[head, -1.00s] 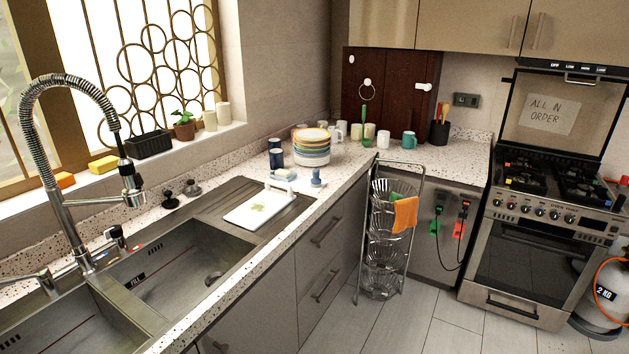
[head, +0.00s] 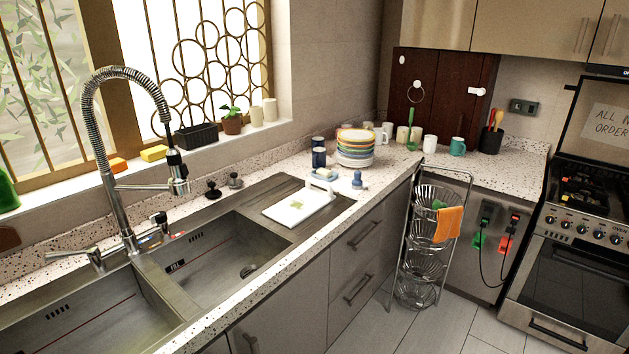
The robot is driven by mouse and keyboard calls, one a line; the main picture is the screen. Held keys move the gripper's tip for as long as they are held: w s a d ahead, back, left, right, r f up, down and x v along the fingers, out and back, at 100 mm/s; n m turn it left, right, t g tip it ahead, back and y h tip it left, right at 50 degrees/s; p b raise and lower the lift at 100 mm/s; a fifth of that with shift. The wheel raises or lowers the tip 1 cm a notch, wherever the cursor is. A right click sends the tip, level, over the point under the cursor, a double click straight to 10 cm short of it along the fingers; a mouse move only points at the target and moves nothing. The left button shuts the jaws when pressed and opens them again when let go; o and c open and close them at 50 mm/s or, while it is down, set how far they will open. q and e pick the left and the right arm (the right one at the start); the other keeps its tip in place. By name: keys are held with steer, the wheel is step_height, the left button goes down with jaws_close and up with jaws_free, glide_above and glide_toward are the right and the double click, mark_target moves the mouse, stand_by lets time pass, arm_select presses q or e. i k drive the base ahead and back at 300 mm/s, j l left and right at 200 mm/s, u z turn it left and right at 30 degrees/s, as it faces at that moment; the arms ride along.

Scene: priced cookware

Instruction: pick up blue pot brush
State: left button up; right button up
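A small blue knobbed item that looks like the pot brush (head: 357,181) stands upright on the speckled counter (head: 384,183), near its front edge. It is right of the white cutting board (head: 298,207) and in front of the stacked plates (head: 355,150). A pale blue dish (head: 324,175) with something on it lies just left of it. Its bristles are too small to make out. Neither of my grippers shows in the head view.
A double sink (head: 215,262) with a tall spring tap (head: 125,165) fills the left. A dark blue can (head: 318,152) stands behind the dish. A wire basket rack (head: 420,250) with an orange cloth (head: 448,225) stands on the floor before the corner. Free floor lies right of it.

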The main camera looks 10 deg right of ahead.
mark_target(356, 183)
steer(key=i+l+u, duration=0.2)
steer(key=u, duration=0.15)
steer(key=i+l+u, duration=0.1)
steer(key=l+u, duration=0.2)
steer(key=i+l+u, duration=0.1)
steer(key=l+u, duration=0.25)
steer(key=l, duration=0.15)
